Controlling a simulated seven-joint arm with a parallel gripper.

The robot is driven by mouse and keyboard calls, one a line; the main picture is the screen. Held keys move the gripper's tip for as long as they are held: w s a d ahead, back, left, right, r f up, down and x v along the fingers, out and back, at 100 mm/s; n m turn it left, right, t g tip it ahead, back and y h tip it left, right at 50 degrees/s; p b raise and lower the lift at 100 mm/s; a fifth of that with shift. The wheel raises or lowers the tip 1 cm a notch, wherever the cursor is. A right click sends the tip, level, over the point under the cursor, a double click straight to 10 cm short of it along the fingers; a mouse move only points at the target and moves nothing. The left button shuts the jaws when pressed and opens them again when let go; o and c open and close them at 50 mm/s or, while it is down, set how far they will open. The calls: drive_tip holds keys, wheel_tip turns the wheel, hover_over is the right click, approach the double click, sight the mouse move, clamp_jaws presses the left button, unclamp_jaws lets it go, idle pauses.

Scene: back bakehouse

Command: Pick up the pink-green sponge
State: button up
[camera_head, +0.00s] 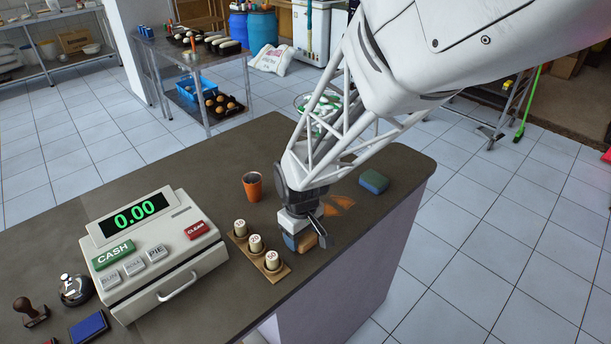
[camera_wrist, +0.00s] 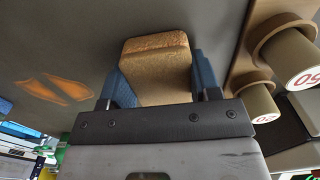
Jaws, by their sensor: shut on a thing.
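My gripper (camera_head: 303,241) is low over the counter near its front edge. It is shut on a golden-brown block (camera_wrist: 156,62), which looks like a small loaf or sponge. In the wrist view the block sits between the two blue-padded fingers of my gripper (camera_wrist: 160,85). The head view shows part of the block (camera_head: 307,242); the fingers cover the rest. I cannot tell whether it touches the counter. A blue and green sponge (camera_head: 373,182) lies on the counter, right of and behind my gripper, apart from it. I see no sponge that is clearly pink and green.
A wooden strip (camera_head: 278,275) with several numbered weights stands close left of my gripper. Flat orange marks (camera_head: 338,205) lie on the counter (camera_head: 345,245). The right end is mostly clear.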

drive_tip(key=shift+r, duration=0.1)
drive_tip(key=shift+r, duration=0.9)
drive_tip(key=shift+s+d+r, duration=0.15)
drive_tip(key=shift+s+r, duration=0.15)
drive_tip(key=shift+r, duration=0.45)
drive_tip(key=s+d, duration=0.3)
drive_tip(key=s, duration=0.4)
drive_tip(key=s+d+r, duration=0.1)
drive_tip(key=s+d, duration=0.2)
drive_tip(key=s, duration=0.4)
drive_tip(key=shift+r, duration=0.2)
